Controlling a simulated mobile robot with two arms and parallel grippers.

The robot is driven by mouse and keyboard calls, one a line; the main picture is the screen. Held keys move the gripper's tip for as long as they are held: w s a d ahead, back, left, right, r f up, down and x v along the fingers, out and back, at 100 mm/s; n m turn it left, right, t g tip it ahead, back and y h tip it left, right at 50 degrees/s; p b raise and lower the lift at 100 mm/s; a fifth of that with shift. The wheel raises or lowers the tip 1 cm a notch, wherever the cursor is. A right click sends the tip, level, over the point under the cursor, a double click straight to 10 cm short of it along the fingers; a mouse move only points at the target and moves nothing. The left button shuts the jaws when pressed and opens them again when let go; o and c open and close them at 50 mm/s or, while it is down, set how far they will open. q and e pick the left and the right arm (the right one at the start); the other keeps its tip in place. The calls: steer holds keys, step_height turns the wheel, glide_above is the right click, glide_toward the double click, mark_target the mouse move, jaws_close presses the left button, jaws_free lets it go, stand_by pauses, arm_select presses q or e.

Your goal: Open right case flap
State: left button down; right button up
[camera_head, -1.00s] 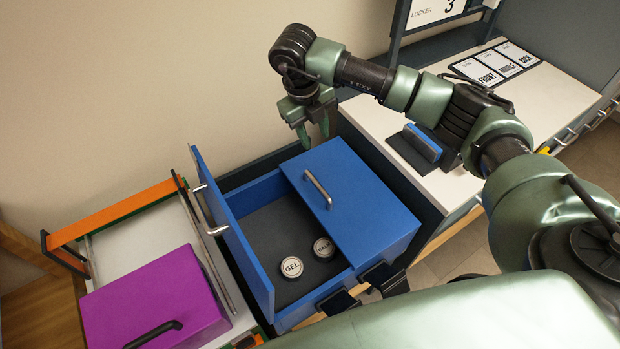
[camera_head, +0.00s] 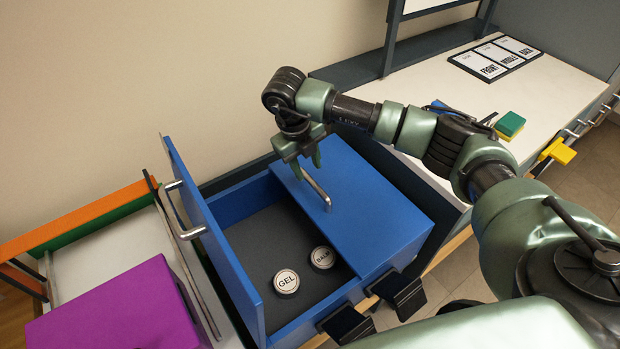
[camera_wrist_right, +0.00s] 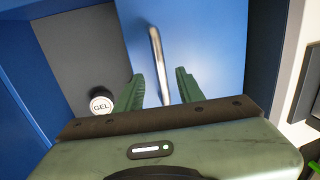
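The blue case (camera_head: 290,330) has its left flap (camera_head: 215,235) standing upright and open. Its right flap (camera_head: 375,225) lies flat and shut over the right half, with a metal bar handle (camera_head: 318,190). My right gripper (camera_head: 310,160) is above the far end of that handle. In the right wrist view the handle (camera_wrist_right: 157,60) runs between the two green fingers (camera_wrist_right: 165,90), which are apart and not visibly touching it. A GEL tin (camera_head: 286,281) and a BALM tin (camera_head: 323,257) sit on the dark case floor. My left gripper is not in view.
A purple box (camera_head: 115,310) and an orange-edged tray (camera_head: 90,215) are at the left. The white counter (camera_head: 545,95) at right holds a FRONT, MIDDLE, BACK card (camera_head: 495,58) and a green-yellow sponge (camera_head: 510,125). The wall is close behind the case.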

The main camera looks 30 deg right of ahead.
mark_target(311, 180)
steer(key=f, duration=0.2)
steer(key=d+f, duration=0.1)
steer(key=f, duration=0.2)
steer(key=shift+w, duration=0.1)
jaws_close()
stand_by(1.3)
